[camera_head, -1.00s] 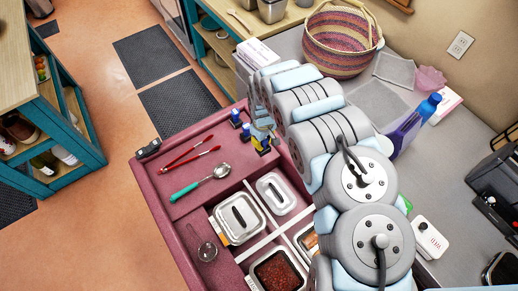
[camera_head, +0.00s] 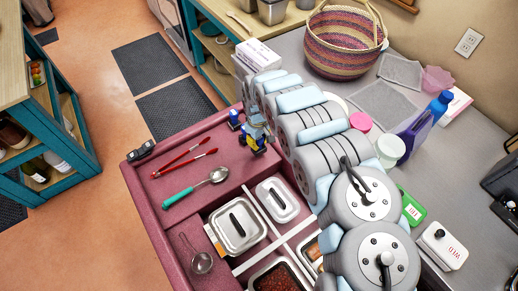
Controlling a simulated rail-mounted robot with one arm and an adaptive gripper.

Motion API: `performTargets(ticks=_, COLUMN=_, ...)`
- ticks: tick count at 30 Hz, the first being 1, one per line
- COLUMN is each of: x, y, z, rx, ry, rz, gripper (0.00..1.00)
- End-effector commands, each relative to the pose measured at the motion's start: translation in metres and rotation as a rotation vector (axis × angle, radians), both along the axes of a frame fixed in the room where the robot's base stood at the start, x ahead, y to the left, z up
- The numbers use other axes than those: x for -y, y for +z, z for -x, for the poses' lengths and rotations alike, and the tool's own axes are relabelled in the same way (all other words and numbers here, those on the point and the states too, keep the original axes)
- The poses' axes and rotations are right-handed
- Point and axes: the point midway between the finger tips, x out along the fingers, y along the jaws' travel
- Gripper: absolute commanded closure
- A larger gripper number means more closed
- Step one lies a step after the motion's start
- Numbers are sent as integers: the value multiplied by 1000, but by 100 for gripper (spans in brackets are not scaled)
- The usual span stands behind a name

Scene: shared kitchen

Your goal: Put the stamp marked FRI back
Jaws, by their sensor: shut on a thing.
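My gripper (camera_head: 258,142) is at the far end of my arm, over the back right corner of the red counter unit. It is shut on a small dark blue stamp, which my fingers mostly hide. Any marking on it cannot be read. Another blue-topped stamp (camera_head: 235,118) stands upright just left of my gripper, its marking also unreadable. A green item with a white label (camera_head: 412,208) that seems to read FRI lies on the grey counter, right of my arm. A white block marked WED (camera_head: 443,246) lies nearer on that counter.
Red tongs (camera_head: 185,162) and a green-handled spoon (camera_head: 195,187) lie on the red ledge (camera_head: 150,200).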

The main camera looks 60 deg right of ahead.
Motion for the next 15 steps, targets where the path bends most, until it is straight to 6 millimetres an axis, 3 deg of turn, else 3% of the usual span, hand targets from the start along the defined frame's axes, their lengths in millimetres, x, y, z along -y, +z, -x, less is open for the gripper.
performTargets(ticks=1, x=1, y=-11, z=0, rx=2, ry=-1, rz=2, gripper=100)
performTargets(ticks=6, x=0, y=-30, z=1, rx=-1, ry=-1, rz=0, gripper=100)
performTargets(ticks=15, x=0, y=-31, z=1, rx=-2, ry=-1, rz=-1, gripper=100)
